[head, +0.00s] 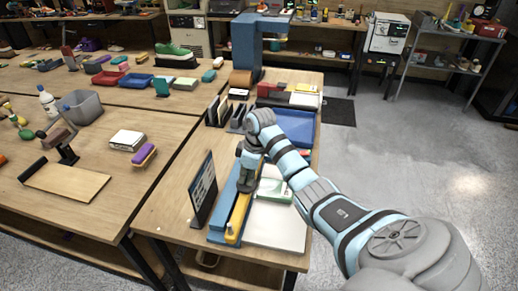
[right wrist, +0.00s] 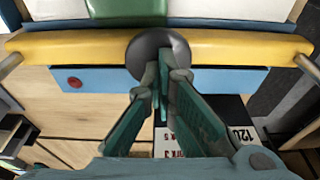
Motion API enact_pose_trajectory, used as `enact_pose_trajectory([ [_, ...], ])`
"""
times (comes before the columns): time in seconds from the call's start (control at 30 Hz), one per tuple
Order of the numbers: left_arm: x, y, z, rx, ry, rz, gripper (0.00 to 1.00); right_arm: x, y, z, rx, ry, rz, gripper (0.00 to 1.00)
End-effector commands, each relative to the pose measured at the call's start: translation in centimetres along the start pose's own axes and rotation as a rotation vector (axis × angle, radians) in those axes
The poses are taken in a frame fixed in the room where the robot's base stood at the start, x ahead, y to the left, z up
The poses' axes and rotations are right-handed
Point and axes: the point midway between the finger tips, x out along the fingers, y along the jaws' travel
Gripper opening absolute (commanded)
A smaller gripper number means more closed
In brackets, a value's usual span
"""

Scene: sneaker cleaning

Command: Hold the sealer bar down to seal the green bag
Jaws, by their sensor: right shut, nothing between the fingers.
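The heat sealer has a long blue base (head: 220,220) and a yellow bar (head: 238,218) lying along it. In the right wrist view the yellow bar (right wrist: 230,45) crosses the picture, with a round black knob (right wrist: 143,50) at its middle. The green bag (right wrist: 125,10) shows as a green band between white parts, up against the bar's far side. In the head view its white and green surface (head: 277,190) lies right of the bar, partly behind my arm. My right gripper (right wrist: 162,88) is shut and empty, its fingertips at the knob; contact is unclear. My left gripper is not in view.
A dark upright panel (head: 202,188) stands left of the sealer. A white sheet or plate (head: 275,228) lies to its right. A blue tray (head: 290,125) and a tall blue machine (head: 246,45) stand farther back. The table's front edge is close.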

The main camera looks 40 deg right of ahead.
Motion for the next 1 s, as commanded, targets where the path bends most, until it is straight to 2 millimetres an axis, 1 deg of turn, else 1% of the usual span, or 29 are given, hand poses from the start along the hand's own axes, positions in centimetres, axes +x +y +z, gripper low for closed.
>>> enact_pose_trajectory([
  [0.07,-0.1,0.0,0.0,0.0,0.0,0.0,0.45,0.2,-0.2,0.2,0.002,-0.006,-0.006,0.0],
  [0.17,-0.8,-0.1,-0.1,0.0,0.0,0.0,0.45,-0.5,-0.2,0.1,0.002,-0.006,-0.006,0.0],
  [0.6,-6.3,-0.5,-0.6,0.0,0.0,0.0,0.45,-5.8,-0.1,-1.1,0.0,-0.003,-0.002,0.0],
  [0.8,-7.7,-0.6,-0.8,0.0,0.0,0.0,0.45,-7.8,0.0,-1.6,0.0,0.0,-0.001,0.0],
  [0.87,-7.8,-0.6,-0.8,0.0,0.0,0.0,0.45,-8.0,0.0,-1.6,0.0,0.0,-0.001,0.0],
  [1.0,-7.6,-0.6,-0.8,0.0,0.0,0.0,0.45,-7.9,0.0,-1.6,0.0,-0.001,-0.001,0.0],
])
